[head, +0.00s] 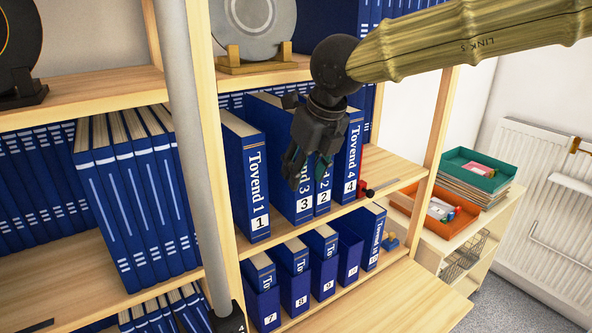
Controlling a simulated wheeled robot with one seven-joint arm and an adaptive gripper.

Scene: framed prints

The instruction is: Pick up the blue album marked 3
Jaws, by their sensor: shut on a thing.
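The blue album marked 3 (305,203) stands upright on the middle shelf, with white "Tovend 3" lettering and a white label on its spine. My gripper (307,170) comes down in front of it from above and is shut on its spine. The gripper hides the upper part of that spine and part of the albums to its right. Album 1 (257,185) stands to the left. Album 2 (323,198) is close on the right, with album 4 (351,160) beyond it.
Smaller numbered blue albums (295,288) stand on the shelf below. More blue albums (135,200) fill the left bay. A grey plate on a wooden stand (256,63) is above. A small red object (367,189) lies right of album 4. Orange (434,212) and teal (474,168) trays stand right.

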